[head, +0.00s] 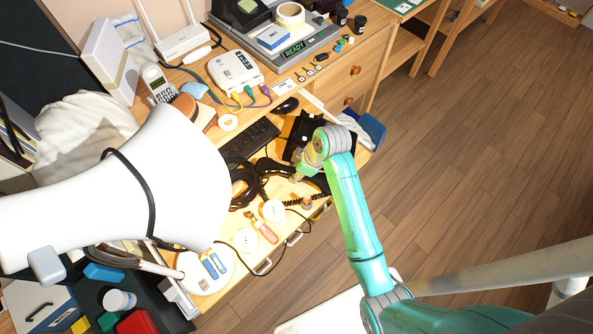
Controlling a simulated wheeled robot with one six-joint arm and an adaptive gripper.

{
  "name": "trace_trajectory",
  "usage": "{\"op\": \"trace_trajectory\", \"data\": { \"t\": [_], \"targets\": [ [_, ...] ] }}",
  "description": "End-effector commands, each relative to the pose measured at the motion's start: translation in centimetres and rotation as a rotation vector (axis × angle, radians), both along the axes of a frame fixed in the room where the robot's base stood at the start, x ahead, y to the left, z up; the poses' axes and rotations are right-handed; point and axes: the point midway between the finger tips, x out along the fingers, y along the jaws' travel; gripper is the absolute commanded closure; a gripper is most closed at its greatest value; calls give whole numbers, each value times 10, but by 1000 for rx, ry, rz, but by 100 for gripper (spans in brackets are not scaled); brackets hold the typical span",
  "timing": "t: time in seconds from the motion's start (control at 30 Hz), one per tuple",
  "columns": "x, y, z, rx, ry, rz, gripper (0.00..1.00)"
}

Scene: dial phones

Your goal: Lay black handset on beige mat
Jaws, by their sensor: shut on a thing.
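My gripper (299,176) is at the end of the teal arm, low over the middle of the desk. It is shut on the black handset (273,167), whose dark ends show on both sides of the fingers. The fingers cover part of the handset, and I cannot tell whether it touches the surface below. A coiled black cord (295,199) runs beneath it. A black phone body (303,132) stands just behind the gripper, partly hidden by the arm. I cannot pick out the beige mat clearly from the pale desk top.
A black keyboard (250,140) and a dark mouse (287,105) lie behind the handset. White round sockets (273,210) and an orange-handled tool (263,229) lie in front. A white lamp shade (165,185) blocks the left. A white router (235,70) stands farther back.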

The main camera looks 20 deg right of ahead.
Motion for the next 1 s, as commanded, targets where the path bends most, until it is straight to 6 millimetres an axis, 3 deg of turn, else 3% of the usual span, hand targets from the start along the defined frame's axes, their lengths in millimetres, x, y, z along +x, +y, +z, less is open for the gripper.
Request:
{"op": "trace_trajectory", "data": {
  "t": [0.27,0.3,0.37,0.4,0.77,1.0],
  "targets": [
    [0,0,-2,0,-1,0,100],
    [0,0,-2,-1,-1,0,60],
    [0,0,-2,-1,-1,0,45],
    [0,0,-2,0,0,0,42],
    [0,-1,2,-1,-1,0,42],
    [-8,-11,35,-1,-3,-2,42]
  ]
}}
